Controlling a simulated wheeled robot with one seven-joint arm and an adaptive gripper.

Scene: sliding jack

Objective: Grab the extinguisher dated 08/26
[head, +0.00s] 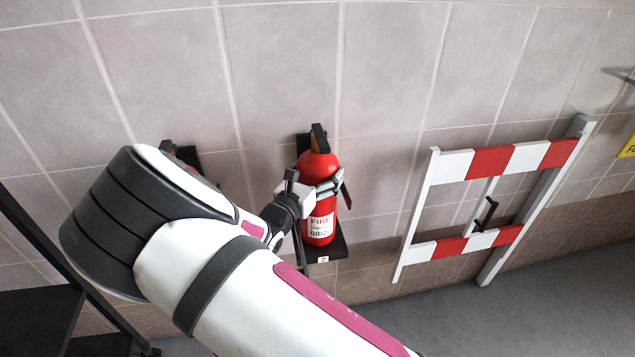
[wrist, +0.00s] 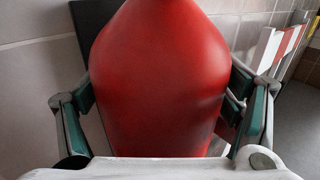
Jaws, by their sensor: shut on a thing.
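A red fire extinguisher (head: 318,168) stands upright on a black wall bracket (head: 328,252) marked with a small "2". Its white label reads "FIRE" and a date that looks like 08/2-something, with the last digit unclear. My gripper (head: 322,190) is shut around the extinguisher's body from the front left. In the wrist view the red body (wrist: 160,80) fills the space between the two fingers, one on each side. A second extinguisher (head: 196,165) on the left is mostly hidden behind my arm, and its label is not visible.
A red and white striped barrier (head: 490,163) leans at the wall on the right. A black shelf frame (head: 35,300) stands at the lower left. The tiled wall is close behind the extinguishers. Grey floor (head: 560,300) is clear at the lower right.

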